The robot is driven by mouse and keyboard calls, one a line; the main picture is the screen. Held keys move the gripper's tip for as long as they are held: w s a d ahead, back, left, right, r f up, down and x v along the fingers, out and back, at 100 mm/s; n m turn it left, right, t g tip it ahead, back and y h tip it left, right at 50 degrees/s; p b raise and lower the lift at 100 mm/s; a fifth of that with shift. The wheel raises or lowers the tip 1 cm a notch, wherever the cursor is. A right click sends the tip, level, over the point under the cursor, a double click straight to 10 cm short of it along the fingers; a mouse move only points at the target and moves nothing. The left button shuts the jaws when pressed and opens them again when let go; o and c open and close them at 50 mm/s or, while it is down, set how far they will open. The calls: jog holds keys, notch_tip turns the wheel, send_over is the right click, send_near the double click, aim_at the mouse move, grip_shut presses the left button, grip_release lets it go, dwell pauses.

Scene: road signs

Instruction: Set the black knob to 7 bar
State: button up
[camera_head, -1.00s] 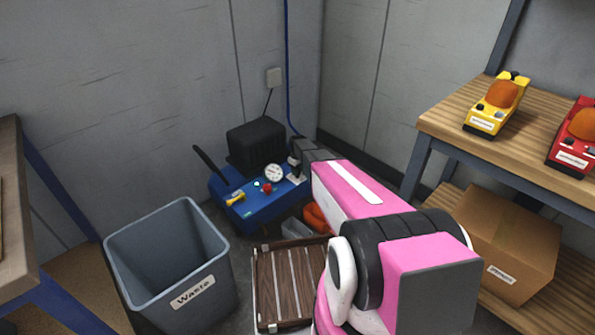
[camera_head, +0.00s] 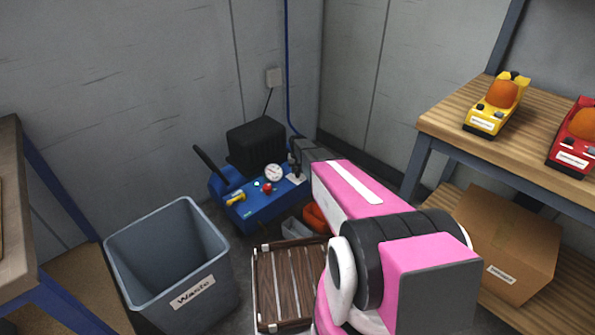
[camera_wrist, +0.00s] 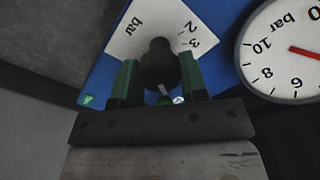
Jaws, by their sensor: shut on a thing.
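The black knob (camera_wrist: 158,62) sits on a white scale plate (camera_wrist: 133,32) marked "bar", with 2 and 3 readable on its right side. The plate is on a blue compressor (camera_head: 250,205) on the floor near the wall. My gripper (camera_wrist: 158,70) has its green-lined fingers on both sides of the knob and is shut on it. The knob and fingers hide part of the scale, and I cannot read the knob's setting. A round white gauge (camera_wrist: 285,75) with a red needle is cut off at the right of the wrist view; it also shows in the head view (camera_head: 273,172).
A grey waste bin (camera_head: 170,255) stands left of the compressor. A brown slatted crate (camera_head: 290,285) lies in front of it. A wooden shelf (camera_head: 450,125) with toy vehicles and a cardboard box (camera_head: 510,240) is at the right. A blue hose (camera_head: 287,80) runs up the wall.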

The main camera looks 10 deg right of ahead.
jog(key=m, duration=0.4)
jog(key=shift+m, duration=2.2)
jog(key=o, duration=0.9)
notch_tip(320, 180, up, 11)
jog(key=shift+f, duration=0.1)
jog(key=s+r+n, duration=0.3)
jog(key=s+r, duration=0.1)
jog(key=s, duration=0.8)
jog(key=s+r+n, duration=0.3)
jog(key=s+r, duration=0.1)
jog(key=s, duration=0.8)
jog(key=s+r+n, duration=0.3)
jog(key=s+r, duration=0.2)
jog(key=s, duration=0.7)
jog(key=shift+s+n, duration=0.2)
jog(key=shift+n, duration=0.1)
